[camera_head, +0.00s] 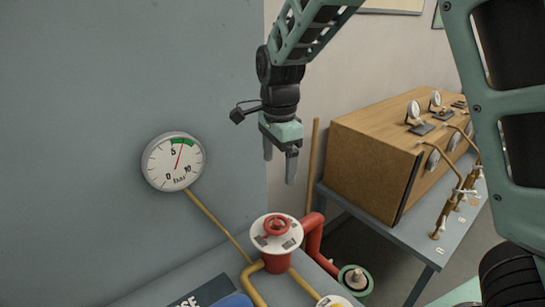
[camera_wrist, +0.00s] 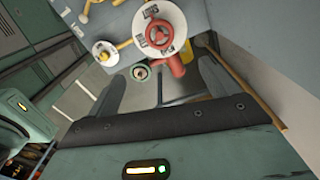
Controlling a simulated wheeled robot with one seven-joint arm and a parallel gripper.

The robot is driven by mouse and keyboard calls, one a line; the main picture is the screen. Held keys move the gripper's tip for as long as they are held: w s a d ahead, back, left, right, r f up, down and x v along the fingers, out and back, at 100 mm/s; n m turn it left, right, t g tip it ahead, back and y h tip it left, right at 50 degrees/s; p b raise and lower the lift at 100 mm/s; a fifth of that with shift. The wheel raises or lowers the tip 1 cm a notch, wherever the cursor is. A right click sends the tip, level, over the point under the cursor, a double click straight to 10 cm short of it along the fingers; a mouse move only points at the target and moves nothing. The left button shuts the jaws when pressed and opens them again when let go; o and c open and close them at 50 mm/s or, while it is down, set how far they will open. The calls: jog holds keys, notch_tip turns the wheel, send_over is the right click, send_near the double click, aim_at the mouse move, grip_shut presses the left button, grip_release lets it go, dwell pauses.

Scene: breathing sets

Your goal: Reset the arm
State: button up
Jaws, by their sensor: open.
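My gripper (camera_head: 280,172) hangs from my arm in the upper middle of the head view. Its two fingers point down and are apart, with nothing between them. It is above a red valve (camera_head: 277,226) with a round white label plate, and apart from it. In the wrist view my gripper (camera_wrist: 160,90) shows two spread dark fingers, and the red valve (camera_wrist: 158,33) with its white plate lies beyond them.
A round pressure gauge (camera_head: 173,161) is on the grey wall at left. A wooden cabinet (camera_head: 375,150) with small gauges stands on a grey table (camera_head: 385,230) at right. A wooden pole (camera_head: 312,165) leans near the wall. A green-rimmed round fitting (camera_head: 355,278) sits low in front.

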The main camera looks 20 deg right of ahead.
jog(key=shift+s+f, duration=0.1)
jog(key=s+a+f+n+b, duration=0.1)
jog(key=s+a+f+n, duration=0.1)
jog(key=s+n, duration=0.6)
jog(key=s+a+f+n+b, duration=0.2)
jog(key=s+n, duration=0.6)
jog(key=s, duration=0.2)
jog(key=s+a+f+n+b, duration=0.2)
jog(key=s+n, duration=0.6)
jog(key=shift+s+a+f+n+y, duration=0.15)
jog(key=shift+s+a+n+y, duration=0.15)
jog(key=shift+s, duration=0.1)
